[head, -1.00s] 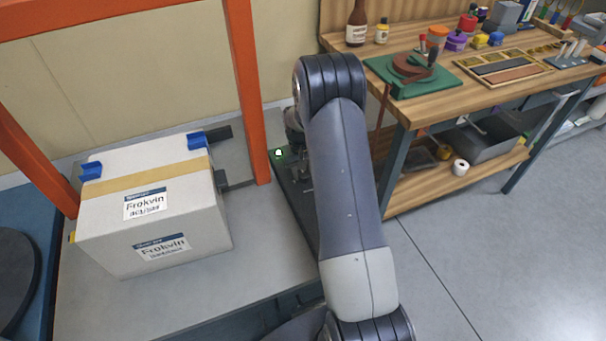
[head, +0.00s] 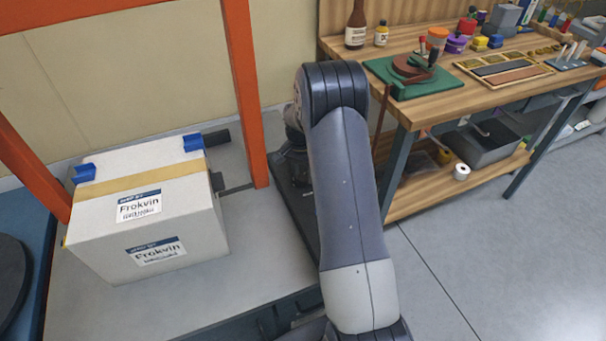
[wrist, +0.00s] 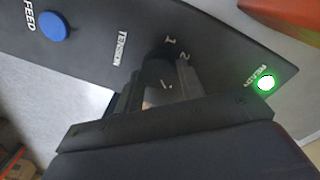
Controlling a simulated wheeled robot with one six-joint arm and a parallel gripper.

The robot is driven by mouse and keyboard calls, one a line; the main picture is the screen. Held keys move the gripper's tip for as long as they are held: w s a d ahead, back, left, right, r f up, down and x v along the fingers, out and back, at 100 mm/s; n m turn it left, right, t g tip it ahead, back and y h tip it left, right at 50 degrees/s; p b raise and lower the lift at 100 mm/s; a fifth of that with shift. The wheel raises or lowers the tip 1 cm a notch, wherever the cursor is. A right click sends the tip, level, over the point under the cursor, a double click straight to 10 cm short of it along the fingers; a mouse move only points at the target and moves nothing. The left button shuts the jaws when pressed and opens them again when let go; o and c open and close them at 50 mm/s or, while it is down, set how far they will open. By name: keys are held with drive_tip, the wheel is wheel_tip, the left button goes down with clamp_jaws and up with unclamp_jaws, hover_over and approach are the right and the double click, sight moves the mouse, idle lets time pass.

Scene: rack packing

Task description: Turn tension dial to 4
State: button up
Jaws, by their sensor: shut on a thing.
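The dark tension dial (wrist: 158,68) shows in the wrist view on a black control panel (wrist: 215,50), beside the TENSION label. The numerals 1 and 2 show past the dial; other numerals are hidden by my gripper. My gripper (wrist: 163,86) is shut on the dial, one finger on each side. A small pale mark shows between the fingers; I cannot read the dial's setting. In the head view my arm hides the dial and most of my gripper.
On the panel are a blue FEED button (wrist: 53,26) and a lit green READY light (wrist: 266,83). In the head view, a white carton (head: 145,215) stands left beside an orange frame post (head: 243,90). A wooden workbench (head: 445,95) stands right.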

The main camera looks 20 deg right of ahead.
sight(301, 175)
drive_tip(key=shift+m, duration=0.6)
drive_tip(key=o, duration=1)
wheel_tip(301, 175, up, 11)
drive_tip(key=shift+w+a+p, duration=0.2)
drive_tip(key=shift+w+p, duration=0.1)
drive_tip(key=shift+f, duration=0.2)
drive_tip(key=f, duration=1)
drive_tip(key=shift+s+d+f+b, duration=0.2)
drive_tip(key=shift+s+f+b, duration=0.1)
drive_tip(key=shift+b, duration=0.05)
drive_tip(key=shift+r, duration=0.1)
